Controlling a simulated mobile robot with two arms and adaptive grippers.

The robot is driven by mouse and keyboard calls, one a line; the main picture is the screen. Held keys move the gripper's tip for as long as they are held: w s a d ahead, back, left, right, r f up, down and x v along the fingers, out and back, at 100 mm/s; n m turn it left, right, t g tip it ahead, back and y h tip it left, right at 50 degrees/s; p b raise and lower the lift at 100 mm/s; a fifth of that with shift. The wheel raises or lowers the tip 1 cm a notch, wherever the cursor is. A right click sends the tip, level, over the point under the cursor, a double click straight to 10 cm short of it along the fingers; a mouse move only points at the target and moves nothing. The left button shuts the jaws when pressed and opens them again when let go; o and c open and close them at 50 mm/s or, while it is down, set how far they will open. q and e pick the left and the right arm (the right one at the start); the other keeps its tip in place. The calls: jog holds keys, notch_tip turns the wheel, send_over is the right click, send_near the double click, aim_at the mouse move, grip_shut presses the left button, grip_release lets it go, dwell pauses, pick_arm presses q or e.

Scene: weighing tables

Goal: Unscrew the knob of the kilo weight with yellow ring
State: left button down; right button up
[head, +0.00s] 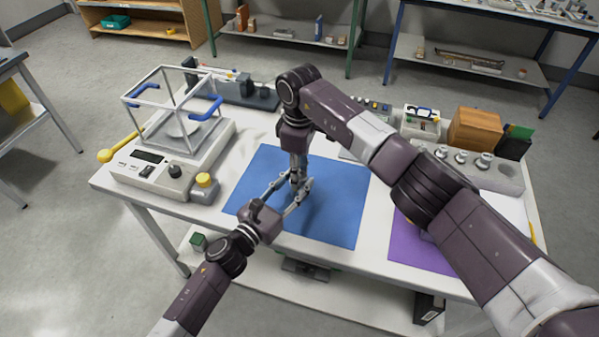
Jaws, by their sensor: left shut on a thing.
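My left gripper (288,193) reaches in over the blue mat (335,215) from the lower left. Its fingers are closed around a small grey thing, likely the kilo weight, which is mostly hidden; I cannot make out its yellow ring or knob. My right gripper (298,179) points straight down from above, directly over the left fingertips. Its fingers meet or overlap the same spot, and I cannot tell whether they are open or shut.
A balance (165,165) with a clear-sided frame and blue handles stands at the left, a yellow-topped block (204,182) beside it. A weight block (508,178) with several metal weights and a wooden box (475,128) stand at the right. A purple mat (412,245) lies front right.

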pick_arm(q)
jog(key=shift+r, duration=0.1)
pick_arm(e)
jog(key=o, duration=0.4)
jog(key=shift+o, duration=0.2)
notch_tip(320, 180, up, 8)
jog(key=shift+f, duration=0.1)
jog(key=shift+c, duration=0.5)
notch_tip(320, 180, down, 8)
jog(key=shift+r, duration=0.1)
jog(key=c, duration=1.2)
jog(key=o, duration=1.3)
